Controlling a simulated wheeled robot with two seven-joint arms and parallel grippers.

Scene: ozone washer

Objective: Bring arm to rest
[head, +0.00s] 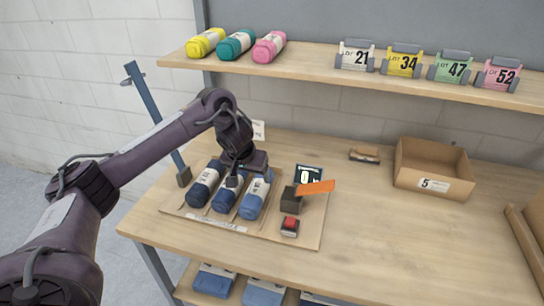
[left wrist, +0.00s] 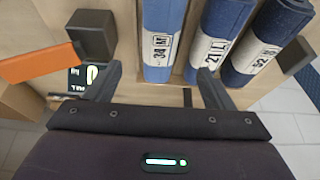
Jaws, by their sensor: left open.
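My left arm reaches in from the left. Its left gripper (head: 238,180) is over the three blue rolls in the head view, jaws open, nothing visibly held. In the left wrist view, the medium-blue roll tagged 34 M (left wrist: 163,38) lies ahead between the spread fingers (left wrist: 158,80). A roll tagged 21 L (left wrist: 212,42) and a dark blue roll tagged 52 (left wrist: 268,42) lie to its right. The rolls lie side by side on a wooden board (head: 300,236) in the head view. I cannot tell the gap between fingers and rolls. My right gripper is not in view.
Beside the rolls stand a dark block with an orange flap (head: 316,187), a small display (head: 308,174) and a red button (head: 290,223). A cardboard box (head: 432,167) stands at back right. A shelf (head: 310,58) overhangs the back. The table's right middle (head: 400,225) is clear.

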